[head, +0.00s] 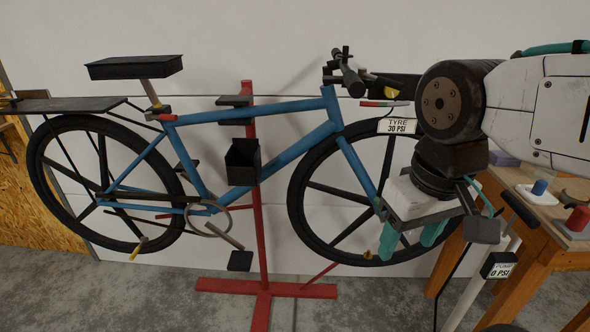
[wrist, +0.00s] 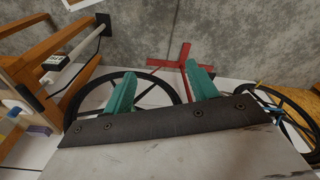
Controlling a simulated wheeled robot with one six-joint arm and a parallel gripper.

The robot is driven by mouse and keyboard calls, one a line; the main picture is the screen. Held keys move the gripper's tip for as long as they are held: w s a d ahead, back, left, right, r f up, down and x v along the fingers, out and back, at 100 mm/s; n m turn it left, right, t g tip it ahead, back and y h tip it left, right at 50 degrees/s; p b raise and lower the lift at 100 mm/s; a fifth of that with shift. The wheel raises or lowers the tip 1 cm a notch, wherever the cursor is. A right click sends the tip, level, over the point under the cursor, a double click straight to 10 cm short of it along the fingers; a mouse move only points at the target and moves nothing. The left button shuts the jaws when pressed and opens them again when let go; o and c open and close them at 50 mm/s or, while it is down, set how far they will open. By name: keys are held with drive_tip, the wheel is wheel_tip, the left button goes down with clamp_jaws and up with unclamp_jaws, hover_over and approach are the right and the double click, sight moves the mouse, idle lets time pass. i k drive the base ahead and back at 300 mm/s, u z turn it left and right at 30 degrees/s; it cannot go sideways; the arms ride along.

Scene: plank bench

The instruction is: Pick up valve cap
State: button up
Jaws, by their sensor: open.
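A small brass-coloured piece (head: 367,254), which may be the valve cap, sits low on the rim of the bicycle's front wheel (head: 296,190). It is too small to tell a cap from a valve stem. My gripper (head: 410,246) has teal fingers spread apart and points down, just right of that piece and in front of the wheel. In the wrist view my gripper (wrist: 163,76) is open with nothing between its fingers. I cannot make out the cap in the wrist view.
The blue bicycle (head: 290,153) hangs on a red stand (head: 258,225). A wooden bench (head: 540,225) at right carries a blue-topped piece (head: 540,187) and a red one (head: 578,218). A pump (head: 480,285) reading 0 PSI stands before it. A sign reads TYRE 30 PSI (head: 397,126).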

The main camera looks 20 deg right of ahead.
sight(540, 186)
drive_tip(key=z, duration=1.6)
drive_tip(key=k, duration=0.4)
drive_tip(key=z, duration=0.9)
drive_tip(key=i, duration=1.3)
drive_tip(key=u, duration=0.65)
